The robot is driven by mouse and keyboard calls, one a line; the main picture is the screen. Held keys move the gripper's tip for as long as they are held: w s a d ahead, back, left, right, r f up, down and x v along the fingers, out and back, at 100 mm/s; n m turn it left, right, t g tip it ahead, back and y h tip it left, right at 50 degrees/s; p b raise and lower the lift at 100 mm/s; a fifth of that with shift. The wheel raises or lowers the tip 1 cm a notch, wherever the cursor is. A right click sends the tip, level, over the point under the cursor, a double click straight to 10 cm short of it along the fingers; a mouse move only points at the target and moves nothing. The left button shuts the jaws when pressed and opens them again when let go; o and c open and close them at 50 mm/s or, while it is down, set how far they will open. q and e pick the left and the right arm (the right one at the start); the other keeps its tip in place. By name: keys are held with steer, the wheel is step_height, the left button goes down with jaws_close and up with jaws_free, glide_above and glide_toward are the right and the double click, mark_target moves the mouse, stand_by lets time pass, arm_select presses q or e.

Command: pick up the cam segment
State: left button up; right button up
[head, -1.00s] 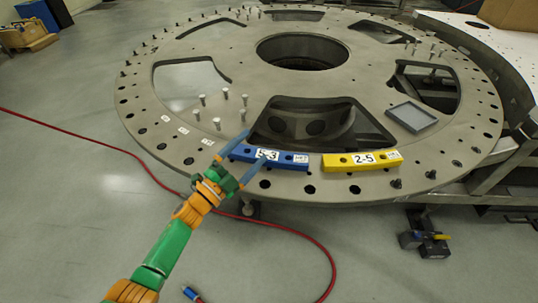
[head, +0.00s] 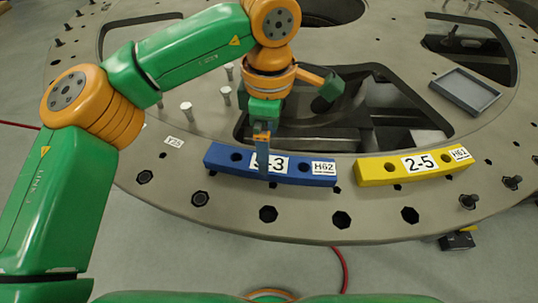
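A blue cam segment (head: 221,158) marked 5-3 and H62 lies flat near the front edge of the turret plate. A yellow cam segment (head: 376,170) marked 2-5 lies to its right, apart from it. My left arm comes in from the left and bends down over the blue segment. My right gripper is not in view.
The large turret plate (head: 168,204) has bolt holes along its rim and wide cut-outs. Upright pins (head: 187,112) stand left of my wrist. A shallow grey tray (head: 465,91) lies at the right. A red cable runs on the floor.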

arm_select(q)
steer(key=f, duration=0.2)
steer(key=s+f, duration=0.1)
steer(key=f, duration=0.1)
steer(key=shift+d+f+p, duration=0.1)
steer(key=shift+f+p, duration=0.2)
steer(key=shift+p, duration=0.1)
steer(key=shift+w+f, duration=0.2)
steer(key=shift+f, duration=0.2)
steer(key=shift+s, duration=0.15)
steer(key=c, duration=0.6)
jaws_close()
